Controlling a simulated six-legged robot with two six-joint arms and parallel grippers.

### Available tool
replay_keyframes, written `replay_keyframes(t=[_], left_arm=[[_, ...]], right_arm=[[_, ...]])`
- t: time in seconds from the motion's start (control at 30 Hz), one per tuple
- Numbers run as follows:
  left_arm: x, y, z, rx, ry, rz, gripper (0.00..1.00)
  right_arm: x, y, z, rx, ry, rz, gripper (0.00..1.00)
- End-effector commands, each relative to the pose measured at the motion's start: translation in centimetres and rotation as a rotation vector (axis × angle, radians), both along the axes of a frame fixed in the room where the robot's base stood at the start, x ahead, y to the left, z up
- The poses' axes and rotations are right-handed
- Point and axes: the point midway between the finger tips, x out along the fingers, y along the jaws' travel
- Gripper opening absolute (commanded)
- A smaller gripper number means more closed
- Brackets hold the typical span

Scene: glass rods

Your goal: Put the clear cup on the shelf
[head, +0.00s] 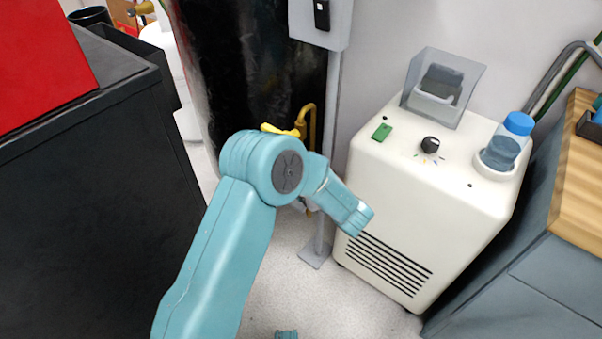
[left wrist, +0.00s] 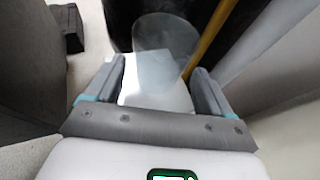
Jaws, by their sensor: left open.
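The clear cup (left wrist: 166,50) shows in the left wrist view as a pale, see-through rounded shape beyond my fingers. A white surface (left wrist: 155,96) lies behind or below it; I cannot tell whether the cup rests on it. My left gripper (left wrist: 160,82) is open, with one grey finger on each side of the picture and the cup in line with the gap. I cannot tell whether either finger touches the cup. In the head view the teal arm is seen, but its fingers and the cup are hidden. No shelf can be made out for sure.
A white machine (head: 410,205) with a blue-capped bottle (head: 507,142) stands right of the arm. A grey post (head: 328,150) and a black drum (head: 250,60) stand behind. A black cabinet (head: 90,220) fills the left. Some floor (head: 315,300) is clear.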

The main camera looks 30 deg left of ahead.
Motion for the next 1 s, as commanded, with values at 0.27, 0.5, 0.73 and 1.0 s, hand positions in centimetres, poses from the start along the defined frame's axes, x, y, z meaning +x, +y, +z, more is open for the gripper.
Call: replay_keyframes(t=[0.27,0.5,0.73,1.0], left_arm=[[-2.5,-5.0,2.6,0.0,0.0,-0.003,0.82],[-3.3,-6.4,3.1,0.0,0.0,0.0,0.82],[-9.3,-6.3,-4.1,-0.265,0.158,0.166,0.82],[-27.8,-18.0,-14.9,-1.149,0.216,1.191,0.82]], right_arm=[[-0.4,0.3,1.7,0.002,0.006,0.014,0.0],[-0.5,0.4,2.0,0.004,0.008,0.018,0.0],[-0.5,0.4,1.9,0.004,0.008,0.018,0.0],[-0.5,0.4,1.9,0.004,0.008,0.018,0.0]])
